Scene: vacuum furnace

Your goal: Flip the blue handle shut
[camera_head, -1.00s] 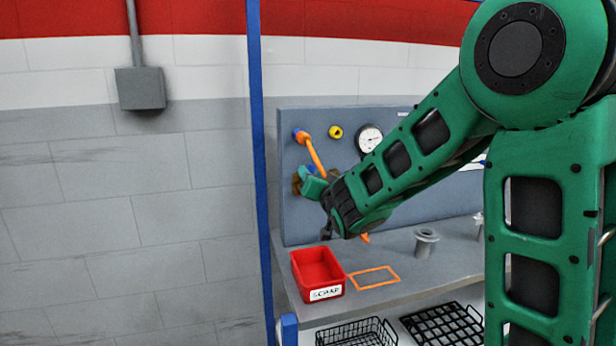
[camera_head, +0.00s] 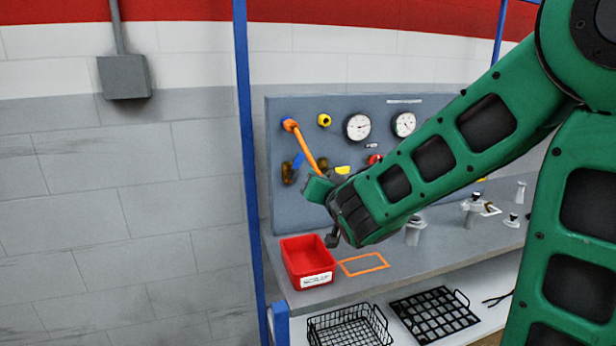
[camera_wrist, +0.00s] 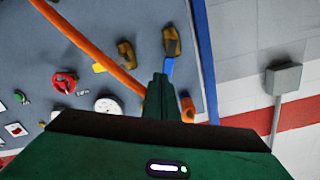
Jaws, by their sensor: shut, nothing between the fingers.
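The blue handle (camera_head: 298,160) is on a brass valve (camera_head: 288,174) at the left of the grey upright panel. In the head view it slants up and right from the valve body. In the wrist view the blue handle (camera_wrist: 169,70) runs from the brass valve (camera_wrist: 172,42) toward my fingers and is partly hidden by their tips. My gripper (camera_head: 317,190) is shut and empty, below and right of the handle in the head view. In the wrist view my gripper (camera_wrist: 160,85) points at the handle; I cannot tell whether they touch.
An orange hose (camera_head: 307,149) hangs from the panel and passes behind my gripper. A second valve has a yellow handle (camera_head: 342,170). A red bin (camera_head: 308,262) stands on the bench below, beside an orange outline (camera_head: 363,264). Gauges (camera_head: 358,127) sit to the right.

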